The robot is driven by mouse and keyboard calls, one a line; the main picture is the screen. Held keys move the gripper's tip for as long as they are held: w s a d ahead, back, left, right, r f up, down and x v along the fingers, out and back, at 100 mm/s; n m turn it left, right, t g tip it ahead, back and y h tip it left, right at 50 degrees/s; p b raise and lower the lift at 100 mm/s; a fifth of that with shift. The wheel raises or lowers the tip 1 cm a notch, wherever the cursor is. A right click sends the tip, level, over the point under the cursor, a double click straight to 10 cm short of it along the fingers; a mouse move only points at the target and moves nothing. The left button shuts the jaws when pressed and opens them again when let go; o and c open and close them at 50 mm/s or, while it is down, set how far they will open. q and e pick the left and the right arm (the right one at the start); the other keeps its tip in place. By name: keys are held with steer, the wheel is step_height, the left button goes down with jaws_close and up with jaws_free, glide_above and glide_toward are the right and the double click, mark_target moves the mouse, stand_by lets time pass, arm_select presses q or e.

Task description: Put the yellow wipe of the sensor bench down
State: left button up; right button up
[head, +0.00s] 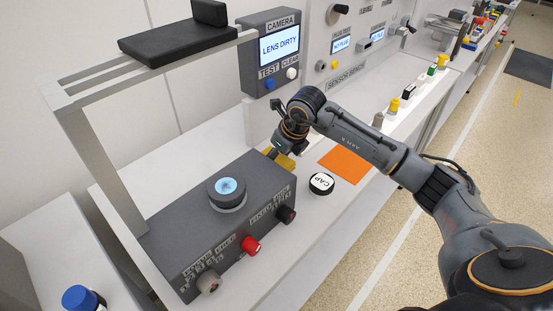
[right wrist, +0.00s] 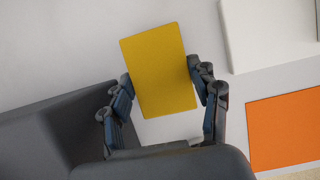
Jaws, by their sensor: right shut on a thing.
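The yellow wipe (head: 286,163) is a flat yellow piece, partly hidden behind my right gripper (head: 277,151) in the head view. In the right wrist view the wipe (right wrist: 158,55) is a tilted yellow rectangle between the two fingers of my right gripper (right wrist: 160,78), one at each side edge. The gripper is shut on it. It is close over the white bench, just behind the dark control box; whether it touches the bench I cannot tell. My left gripper is not in view.
An orange square (head: 345,164) lies flat on the bench to the right of the wipe. A round cap (head: 321,184) stands near it. The dark control box (head: 190,262) with a lens on top is at the left. The camera screen (head: 279,49) reads LENS DIRTY.

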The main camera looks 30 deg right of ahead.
steer(key=shift+f, duration=0.5)
steer(key=shift+f, duration=0.2)
steer(key=o, duration=1)
steer(key=shift+r, duration=0.1)
steer(key=shift+r, duration=0.15)
steer(key=shift+r, duration=0.25)
steer(key=b+v, duration=0.1)
steer(key=v, duration=1)
steer(key=shift+s+d+r, duration=0.15)
steer(key=shift+r, duration=0.1)
